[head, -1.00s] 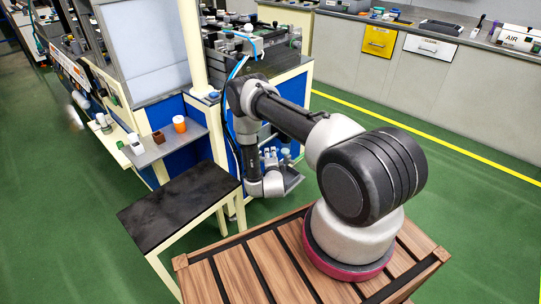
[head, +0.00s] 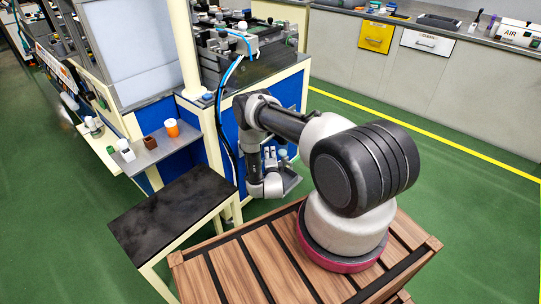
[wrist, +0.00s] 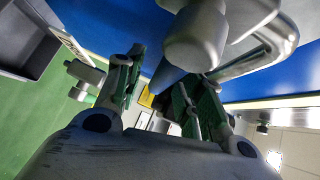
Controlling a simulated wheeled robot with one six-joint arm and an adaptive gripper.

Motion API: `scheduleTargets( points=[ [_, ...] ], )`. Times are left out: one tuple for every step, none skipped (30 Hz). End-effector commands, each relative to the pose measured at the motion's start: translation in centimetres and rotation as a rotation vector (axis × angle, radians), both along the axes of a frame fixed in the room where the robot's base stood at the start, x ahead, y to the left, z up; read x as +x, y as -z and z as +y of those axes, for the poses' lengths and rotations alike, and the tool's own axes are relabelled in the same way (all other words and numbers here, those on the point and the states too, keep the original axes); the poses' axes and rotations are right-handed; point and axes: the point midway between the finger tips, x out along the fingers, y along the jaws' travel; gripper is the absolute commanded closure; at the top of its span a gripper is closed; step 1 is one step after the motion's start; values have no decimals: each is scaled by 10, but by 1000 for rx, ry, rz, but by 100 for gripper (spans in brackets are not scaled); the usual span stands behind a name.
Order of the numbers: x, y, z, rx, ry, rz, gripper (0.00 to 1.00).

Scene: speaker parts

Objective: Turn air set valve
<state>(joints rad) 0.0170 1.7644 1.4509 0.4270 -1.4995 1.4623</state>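In the wrist view, a rounded grey-white fitting with a knob-like end (wrist: 195,42) hangs close in front of a blue panel; it looks like the air set valve. My gripper (wrist: 160,85) has its two fingers apart, with a clear gap between them. The fitting is just above and beyond the fingers in the picture, and I cannot tell whether they touch it. In the head view, small pale fittings (head: 282,153) show beside my forearm, low on the blue cabinet.
The blue and cream cabinet (head: 292,92) stands close by my arm. A grey bin (wrist: 28,38) shows in the wrist view. Green floor is free at the right.

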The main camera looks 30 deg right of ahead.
Motion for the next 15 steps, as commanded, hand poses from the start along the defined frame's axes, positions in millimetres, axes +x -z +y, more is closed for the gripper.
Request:
scheduleTargets(
  points=[
    [3, 0, -2, 1, 1, 0, 62],
    [4, 1, -2, 0, 0, 0, 62],
    [5, 1, -3, 0, 0, 0, 62],
    [6, 1, -3, 0, 0, 0, 62],
    [6, 1, -3, 0, 0, 0, 62],
    [6, 1, -3, 0, 0, 0, 62],
    [6, 1, -3, 0, 0, 0, 62],
    [6, 1, -3, 0, 0, 0, 62],
    [6, 1, -3, 0, 0, 0, 62],
    [6, 1, -3, 0, -1, 0, 62],
    [6, 1, -3, 0, -1, 0, 66],
    [6, 1, -3, 0, -1, 0, 73],
    [6, 1, -3, 0, -1, 0, 78],
    [6, 1, -3, 0, -1, 0, 84],
    [6, 1, -3, 0, -1, 0, 91]
  ],
)
